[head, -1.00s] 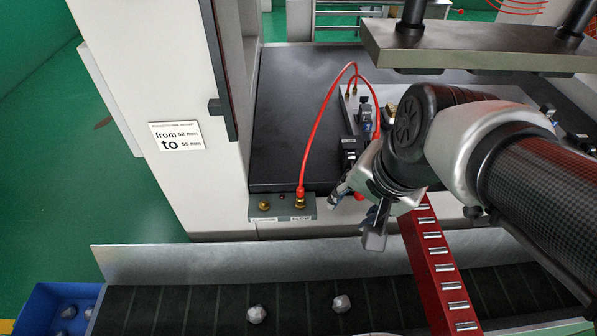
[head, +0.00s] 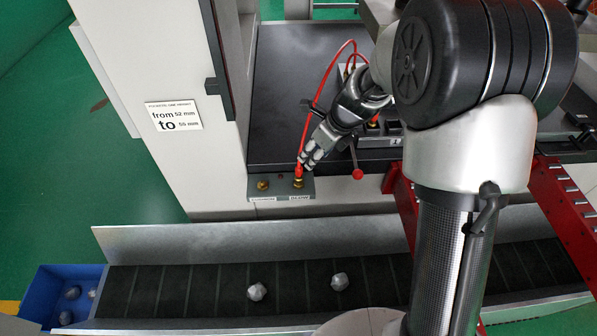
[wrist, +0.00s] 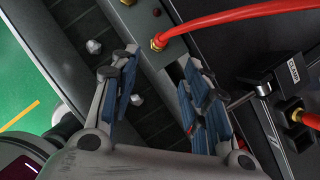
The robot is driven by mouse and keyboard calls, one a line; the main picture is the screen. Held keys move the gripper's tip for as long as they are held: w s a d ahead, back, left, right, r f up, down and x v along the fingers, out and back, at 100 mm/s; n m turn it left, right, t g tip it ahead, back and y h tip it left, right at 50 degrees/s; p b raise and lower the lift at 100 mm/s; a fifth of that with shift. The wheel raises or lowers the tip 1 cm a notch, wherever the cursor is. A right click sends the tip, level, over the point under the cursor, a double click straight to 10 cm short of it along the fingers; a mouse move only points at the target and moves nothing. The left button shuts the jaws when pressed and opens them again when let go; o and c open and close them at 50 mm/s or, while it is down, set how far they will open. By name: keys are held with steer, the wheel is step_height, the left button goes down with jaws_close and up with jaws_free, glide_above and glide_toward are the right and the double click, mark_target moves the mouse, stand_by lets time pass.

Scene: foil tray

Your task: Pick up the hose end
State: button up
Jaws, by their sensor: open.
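The red hose (head: 310,110) arches down to its end (head: 298,170), which is seated on a brass fitting on the right port of a grey block (head: 281,187). In the wrist view the hose end (wrist: 167,36) lies just above the fingertips, with the hose running off to the upper right. My gripper (head: 309,158) is open, its fingertips close beside the hose end from the upper right in the head view. In the wrist view the blue-padded jaws (wrist: 158,68) stand apart with nothing between them. Whether a finger touches the hose is unclear.
An empty brass port (head: 263,185) is left of the hose end. A thin rod with a red knob (head: 357,174) is close right of my gripper. A conveyor (head: 200,287) with grey lumps runs in front. A blue bin (head: 62,283) is at left.

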mark_target(299, 173)
steer(key=b+x, duration=0.5)
steer(key=x, duration=1)
steer(key=shift+w+b, duration=0.15)
steer(key=shift+b, duration=0.25)
steer(key=shift+r, duration=0.15)
steer(key=shift+c, duration=0.2)
jaws_close()
